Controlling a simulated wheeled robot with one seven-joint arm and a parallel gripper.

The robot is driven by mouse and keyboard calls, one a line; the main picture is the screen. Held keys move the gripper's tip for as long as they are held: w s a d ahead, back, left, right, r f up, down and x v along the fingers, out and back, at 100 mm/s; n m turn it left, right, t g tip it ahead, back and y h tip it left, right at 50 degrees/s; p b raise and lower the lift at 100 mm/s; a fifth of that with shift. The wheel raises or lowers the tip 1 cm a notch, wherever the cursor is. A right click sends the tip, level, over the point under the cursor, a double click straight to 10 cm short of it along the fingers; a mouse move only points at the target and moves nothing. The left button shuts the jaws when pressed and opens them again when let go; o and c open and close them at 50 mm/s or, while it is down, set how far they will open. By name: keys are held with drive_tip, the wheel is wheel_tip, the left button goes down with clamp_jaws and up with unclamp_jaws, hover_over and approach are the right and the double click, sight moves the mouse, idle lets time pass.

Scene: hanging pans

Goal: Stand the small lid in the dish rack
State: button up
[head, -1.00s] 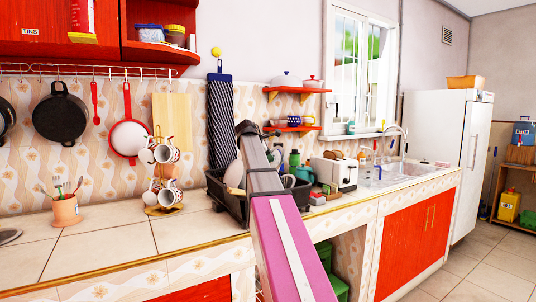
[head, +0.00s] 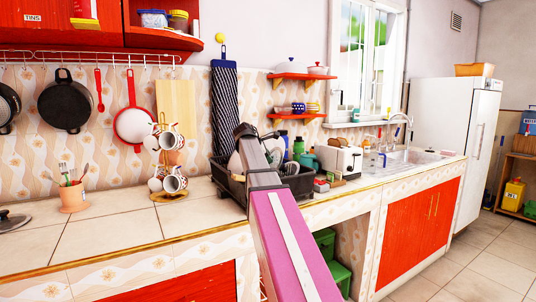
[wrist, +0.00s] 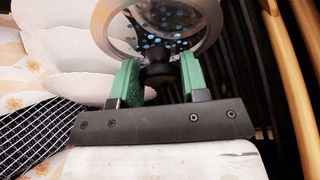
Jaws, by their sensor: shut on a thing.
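In the wrist view my gripper (wrist: 158,73) has its green fingers closed on the black knob of the small lid (wrist: 170,20), a glass disc with a metal rim. Blue dots show through the glass. The lid is in front of the fingertips, its far part cut off by the top edge. The dark slats of the dish rack (wrist: 248,75) lie behind and to the right of the lid; I cannot tell whether they touch. In the head view the black dish rack (head: 300,187) stands on the counter, partly covered by my arm, which hides my gripper and the lid.
White plates (wrist: 75,50) stand close left of the lid in the wrist view. In the head view, a mug stand (head: 168,195) is left of the rack and a toaster (head: 340,161) right of it. Another lid (head: 12,221) lies far left.

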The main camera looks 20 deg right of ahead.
drive_tip(key=shift+s+a+f, duration=0.1)
drive_tip(key=shift+a+f, duration=0.3)
drive_tip(key=shift+f, duration=0.5)
drive_tip(key=shift+s+a+f, duration=0.1)
drive_tip(key=shift+a+f, duration=0.3)
drive_tip(key=shift+f, duration=0.55)
drive_tip(key=shift+s+a+f, duration=0.1)
drive_tip(key=shift+a+f, duration=0.3)
drive_tip(key=shift+f, duration=0.5)
drive_tip(key=o, duration=1.3)
